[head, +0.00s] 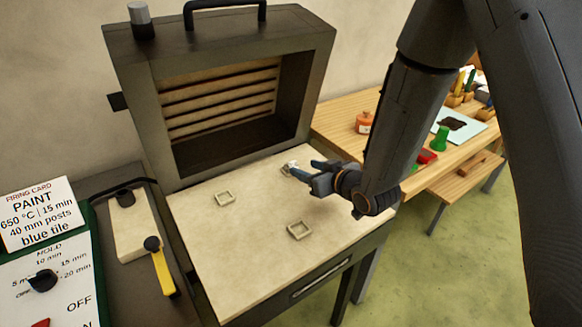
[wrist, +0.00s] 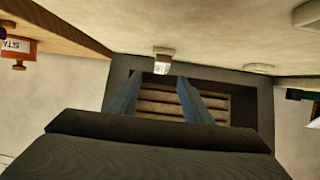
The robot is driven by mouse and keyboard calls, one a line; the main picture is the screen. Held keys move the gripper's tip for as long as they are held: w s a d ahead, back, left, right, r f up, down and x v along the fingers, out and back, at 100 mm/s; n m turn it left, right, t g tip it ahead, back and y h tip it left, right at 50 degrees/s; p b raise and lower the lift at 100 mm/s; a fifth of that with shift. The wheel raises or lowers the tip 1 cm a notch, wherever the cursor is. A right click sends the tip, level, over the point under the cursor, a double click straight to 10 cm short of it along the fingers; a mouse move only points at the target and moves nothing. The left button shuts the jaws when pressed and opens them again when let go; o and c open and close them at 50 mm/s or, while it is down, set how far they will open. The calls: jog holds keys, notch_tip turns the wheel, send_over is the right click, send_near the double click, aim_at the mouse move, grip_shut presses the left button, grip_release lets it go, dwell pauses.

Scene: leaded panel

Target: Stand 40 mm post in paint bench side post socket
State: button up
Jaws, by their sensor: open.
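A short pale post (head: 292,163) stands at the back right of the cream kiln shelf (head: 255,235), on the side toward the wooden bench. In the wrist view, which is upside down, the post (wrist: 160,68) looks upright in its pale socket (wrist: 163,51). My gripper (head: 306,169) is open just to the right of the post in the head view. In the wrist view the post lines up with the gap between the blue fingertips (wrist: 160,77), apart from both. I cannot tell whether the tips reach past it. Two other square sockets, back left (head: 225,198) and front (head: 300,231), are empty.
The dark kiln (head: 220,90) stands open behind the shelf. A firing card (head: 38,215) reads PAINT, 40 mm posts, blue tile. The wooden bench (head: 340,115) at right holds jars and a pale mat.

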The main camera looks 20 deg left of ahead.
aim_at(293, 164)
jog(key=shift+p+x, duration=1.45)
jog(key=shift+x, duration=2.15)
jog(key=shift+s+a, duration=0.1)
jog(key=shift+s, duration=0.05)
grip_shut()
jog(key=shift+r, duration=0.2)
